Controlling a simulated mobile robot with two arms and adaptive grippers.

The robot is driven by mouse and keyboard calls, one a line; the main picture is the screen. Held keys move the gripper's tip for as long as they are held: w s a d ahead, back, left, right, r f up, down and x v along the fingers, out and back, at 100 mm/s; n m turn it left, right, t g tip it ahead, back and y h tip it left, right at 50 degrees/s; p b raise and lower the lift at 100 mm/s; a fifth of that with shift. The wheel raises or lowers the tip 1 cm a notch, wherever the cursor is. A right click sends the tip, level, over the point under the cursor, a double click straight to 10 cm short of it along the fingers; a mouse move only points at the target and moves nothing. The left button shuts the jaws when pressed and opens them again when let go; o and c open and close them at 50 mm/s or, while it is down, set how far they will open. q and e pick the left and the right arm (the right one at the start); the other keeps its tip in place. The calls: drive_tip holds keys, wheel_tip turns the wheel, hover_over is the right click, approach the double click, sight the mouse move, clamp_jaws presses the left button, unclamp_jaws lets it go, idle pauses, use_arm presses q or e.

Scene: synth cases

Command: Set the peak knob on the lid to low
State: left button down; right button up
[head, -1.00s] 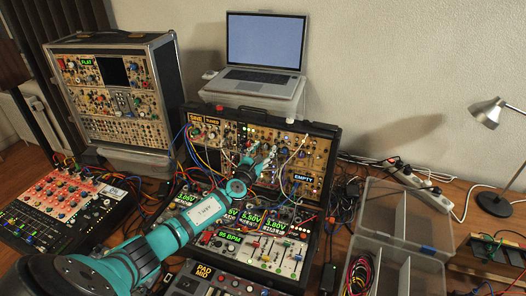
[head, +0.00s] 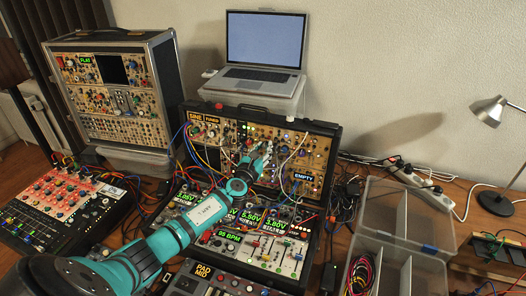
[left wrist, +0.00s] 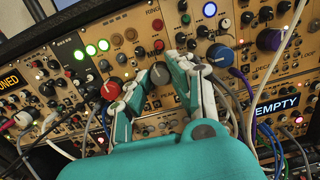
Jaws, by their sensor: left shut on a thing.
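The open case's lid (head: 319,165) stands upright at centre in the head view, its tan panels full of knobs and sockets. My left arm reaches up to it, and my left gripper (head: 254,160) is at the lid's middle, covering what it holds there. Small lettering that seems to read PEAK is just below this knob. The fingers hide part of the knob, and its pointer is not readable. My right gripper is not in view.
A red knob (left wrist: 111,90) and a blue knob (left wrist: 220,54) flank the gripper. Patch cables (left wrist: 275,60) hang close on the right. A laptop (head: 265,52) stands behind the lid, a second synth case (head: 118,95) at left, a clear divided box (head: 400,235) at right.

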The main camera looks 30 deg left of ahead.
use_arm(q)
drive_tip(key=n+b, duration=0.1)
drive_tip(key=n, duration=0.3)
drive_tip(key=shift+d+f+y, duration=0.1)
drive_tip(key=shift+f+y, duration=0.05)
drive_tip(key=shift+y, duration=0.15)
drive_tip(key=n+b, duration=0.1)
drive_tip(key=n, duration=0.4)
drive_tip(key=shift+y, duration=0.3)
drive_tip(key=n, duration=0.4)
drive_tip(key=shift+d+g+y, duration=0.1)
drive_tip(key=shift+g+y, duration=0.2)
drive_tip(key=shift+n+g+b, duration=0.3)
drive_tip(key=shift+n, duration=1.7)
drive_tip(key=c, duration=1.2)
unclamp_jaws()
drive_tip(key=shift+r, duration=0.2)
drive_tip(key=v, duration=1.2)
